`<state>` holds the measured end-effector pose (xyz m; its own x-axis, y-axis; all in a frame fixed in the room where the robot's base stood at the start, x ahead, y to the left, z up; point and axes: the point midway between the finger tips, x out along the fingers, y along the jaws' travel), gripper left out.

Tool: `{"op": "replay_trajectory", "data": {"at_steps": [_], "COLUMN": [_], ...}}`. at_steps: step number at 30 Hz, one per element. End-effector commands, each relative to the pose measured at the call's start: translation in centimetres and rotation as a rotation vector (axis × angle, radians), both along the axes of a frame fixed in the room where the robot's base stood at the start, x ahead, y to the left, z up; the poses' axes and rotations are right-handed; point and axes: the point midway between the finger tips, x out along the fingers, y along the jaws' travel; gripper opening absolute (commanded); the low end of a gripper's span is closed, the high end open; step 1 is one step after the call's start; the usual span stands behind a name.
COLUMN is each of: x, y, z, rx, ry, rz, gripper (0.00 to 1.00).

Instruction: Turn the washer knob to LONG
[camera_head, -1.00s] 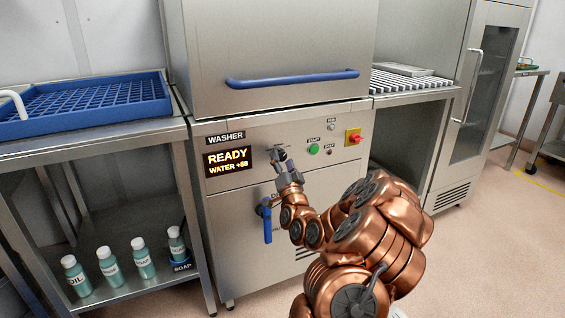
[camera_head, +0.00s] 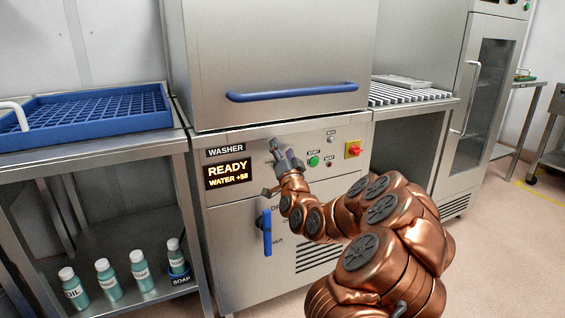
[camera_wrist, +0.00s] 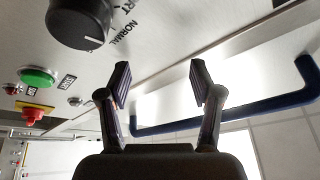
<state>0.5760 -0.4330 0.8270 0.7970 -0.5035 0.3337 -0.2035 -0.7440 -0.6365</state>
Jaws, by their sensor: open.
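The washer knob (camera_wrist: 80,22) is black and round with a white pointer line. It is at the top left of the wrist view, partly cut off by the frame. A NORMAL label and the end of another label, "RT", are beside it; the line points towards the NORMAL side. In the head view my gripper (camera_head: 283,150) is in front of the washer panel and I cannot clearly make out the knob there.
The READY display (camera_head: 228,174) is left of my gripper. The green button (camera_head: 314,161) and red emergency switch (camera_head: 353,149) are to the right. The blue hood handle (camera_head: 292,92) is above and the blue drain lever (camera_head: 267,233) below. A blue rack (camera_head: 85,118) stands on the left table.

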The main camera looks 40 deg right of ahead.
Motion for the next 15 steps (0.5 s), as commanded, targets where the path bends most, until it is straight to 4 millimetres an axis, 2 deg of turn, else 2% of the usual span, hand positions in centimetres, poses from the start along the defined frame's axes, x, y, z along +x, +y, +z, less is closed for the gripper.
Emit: {"op": "replay_trajectory", "data": {"at_steps": [1,6,15], "x": [0.0,0.0,0.0], "y": [0.0,0.0,0.0], "z": [0.7,1.7,1.8], "rx": [-0.002,-0.001,0.001], "ry": [-0.003,0.001,0.001], "rz": [-0.001,0.0,0.0], "gripper": [0.65,0.65,0.65]}}
